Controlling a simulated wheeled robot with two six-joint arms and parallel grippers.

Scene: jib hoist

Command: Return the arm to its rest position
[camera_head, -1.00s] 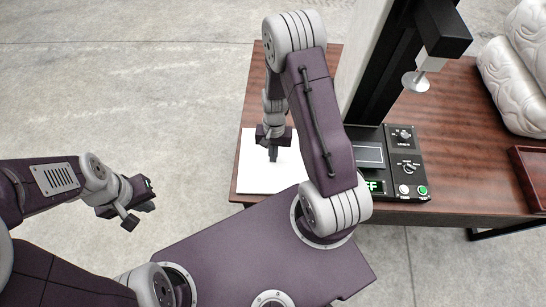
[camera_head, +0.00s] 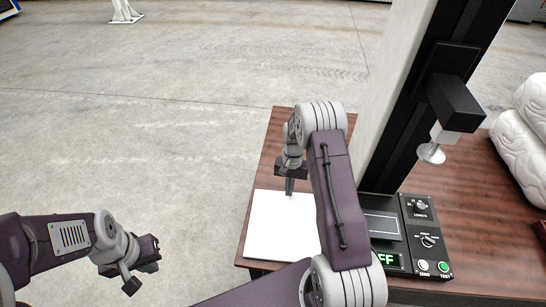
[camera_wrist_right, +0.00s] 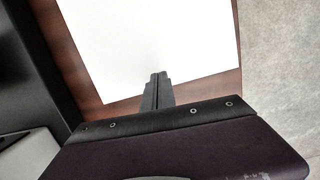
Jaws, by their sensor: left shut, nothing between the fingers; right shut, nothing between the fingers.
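My right gripper (camera_head: 290,188) is shut and empty, pointing down above the white sheet (camera_head: 280,230) on the brown wooden table (camera_head: 470,200). In the right wrist view its fingers (camera_wrist_right: 158,80) are together, with the white sheet (camera_wrist_right: 150,35) beyond them. I cannot tell the exact gap between fingertips and sheet. My left gripper (camera_head: 138,283) is shut and empty, out over the bare floor at the left.
A black tester with a control panel (camera_head: 425,240), knobs and buttons stands right of my right arm. Its column carries a black head with a metal disc (camera_head: 431,153). White quilted rolls (camera_head: 520,150) lie at the far right.

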